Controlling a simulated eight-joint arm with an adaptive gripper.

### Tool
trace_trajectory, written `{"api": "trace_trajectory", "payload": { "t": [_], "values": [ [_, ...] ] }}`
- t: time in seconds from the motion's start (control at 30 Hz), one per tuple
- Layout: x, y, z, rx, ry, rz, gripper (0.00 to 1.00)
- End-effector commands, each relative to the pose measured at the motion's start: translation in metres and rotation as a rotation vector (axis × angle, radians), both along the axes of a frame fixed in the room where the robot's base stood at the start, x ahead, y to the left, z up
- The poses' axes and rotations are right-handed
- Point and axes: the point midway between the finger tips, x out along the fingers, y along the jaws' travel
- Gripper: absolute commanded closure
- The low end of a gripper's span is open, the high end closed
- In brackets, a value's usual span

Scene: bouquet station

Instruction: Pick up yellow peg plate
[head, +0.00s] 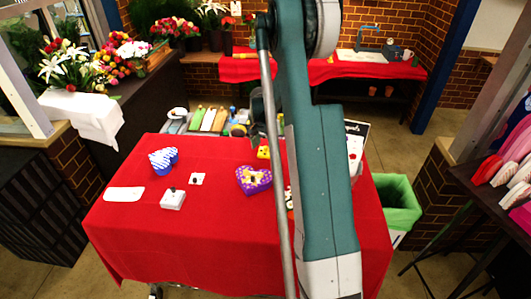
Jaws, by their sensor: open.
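A small yellow piece with red on it (263,152), which looks like the yellow peg plate, lies near the back of the red-covered table, just left of my arm. It is small here, and its pegs cannot be made out. My arm crosses the middle of the picture and covers part of the table to the right of this piece. The end of my arm is hidden behind its nearer links, so my gripper cannot be picked out.
A purple heart-shaped box (253,180) stands just in front of the yellow piece. A green-lined bin (398,205) stands right. The table's front (200,245) is clear.

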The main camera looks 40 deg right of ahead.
Motion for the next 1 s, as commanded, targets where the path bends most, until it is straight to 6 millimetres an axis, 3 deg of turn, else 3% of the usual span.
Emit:
{"api": "trace_trajectory", "payload": {
  "t": [0.13,0.4,0.93,1.0],
  "values": [
    [0.0,0.0,0.0001,0.0,0.0,0.0,0.35],
    [-0.0001,0.0001,-0.0003,0.0,0.0,0.0,0.67],
    [-0.0002,0.0003,0.0036,0.0,0.0,0.0,0.68],
    [-0.0003,0.0003,0.0082,0.0,0.0,0.0,0.81]
  ]
}}
